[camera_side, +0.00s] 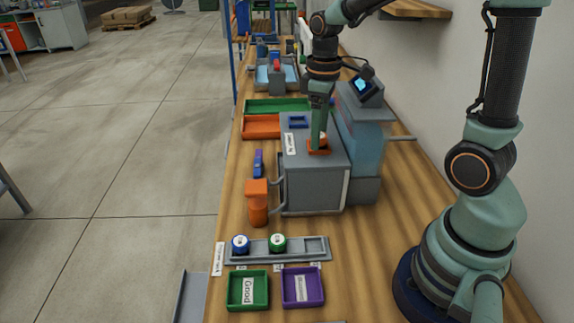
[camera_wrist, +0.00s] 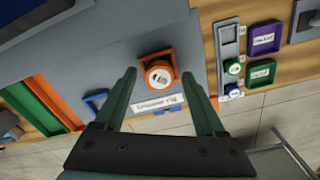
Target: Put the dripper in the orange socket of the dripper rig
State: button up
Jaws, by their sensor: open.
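The dripper rig (camera_side: 315,180) is a grey box with a label, an orange socket (camera_side: 319,152) and a blue socket (camera_side: 298,121) on top. A dripper (camera_wrist: 159,76) with a white top and orange ring sits within the orange socket's square frame in the wrist view; how deep it sits I cannot tell. It is partly hidden by my gripper in the side view. My gripper (camera_wrist: 161,72) is open, its green fingers pointing down over the orange socket, one on each side of the dripper and apart from it in the wrist view.
A grey rack (camera_side: 259,252) holds a blue dripper (camera_side: 240,243) and a green dripper (camera_side: 277,241), with a bare slot at right. Green (camera_side: 247,306) and purple (camera_side: 302,301) trays stand in front. An orange bottle (camera_side: 257,205) stands left of the rig; a machine (camera_side: 362,140) stands right.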

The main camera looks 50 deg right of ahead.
notch_tip(320, 180, up, 12)
jog(key=s+a+f+m+t, duration=0.4)
jog(key=s+a+t, duration=0.1)
jog(key=a, duration=0.1)
jog(key=shift+s+m+t, duration=0.3)
jog(key=shift+s, duration=0.1)
